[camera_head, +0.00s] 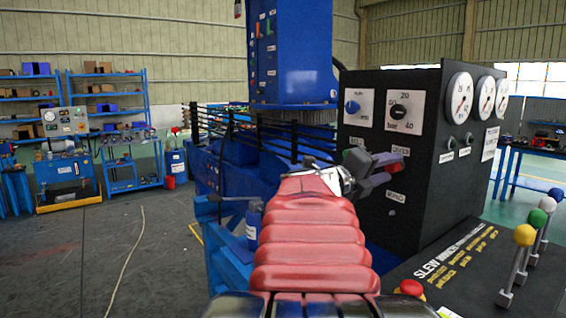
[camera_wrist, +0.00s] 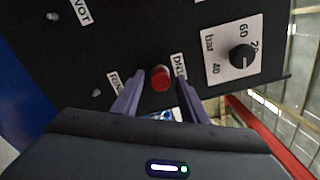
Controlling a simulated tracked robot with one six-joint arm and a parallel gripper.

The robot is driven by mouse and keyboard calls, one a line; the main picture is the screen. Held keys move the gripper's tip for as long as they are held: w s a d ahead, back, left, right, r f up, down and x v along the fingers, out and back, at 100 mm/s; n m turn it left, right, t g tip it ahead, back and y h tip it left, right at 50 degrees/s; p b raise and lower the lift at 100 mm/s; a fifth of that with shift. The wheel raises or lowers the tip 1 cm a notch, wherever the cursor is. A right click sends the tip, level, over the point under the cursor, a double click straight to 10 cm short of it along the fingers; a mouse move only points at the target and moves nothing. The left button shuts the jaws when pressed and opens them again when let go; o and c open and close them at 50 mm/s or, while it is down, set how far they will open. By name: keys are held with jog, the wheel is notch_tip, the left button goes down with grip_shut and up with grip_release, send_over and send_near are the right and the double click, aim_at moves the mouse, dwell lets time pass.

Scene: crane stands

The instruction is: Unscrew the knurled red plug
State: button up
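The red plug (camera_wrist: 160,78) sits on the black panel in the wrist view, between the white labels. It shows as a small round red cap; its knurling is too small to tell. My gripper (camera_wrist: 157,88) is open, with one finger on each side of the plug. A gap shows on both sides of it, and I cannot tell how deep the fingertips reach around it.
The black panel box (camera_head: 420,190) carries a blue knob (camera_head: 352,107), a black knob (camera_head: 398,111) and several gauges (camera_head: 461,97). Levers (camera_head: 520,250) and a red button (camera_head: 410,288) stand at lower right. A blue crane column (camera_head: 292,55) rises behind. Open floor lies left.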

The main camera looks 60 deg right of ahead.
jog(key=m, duration=0.3)
jog(key=shift+m, duration=1.1)
jog(key=m, duration=0.2)
jog(key=shift+m, duration=1.5)
jog(key=shift+m, duration=2.6)
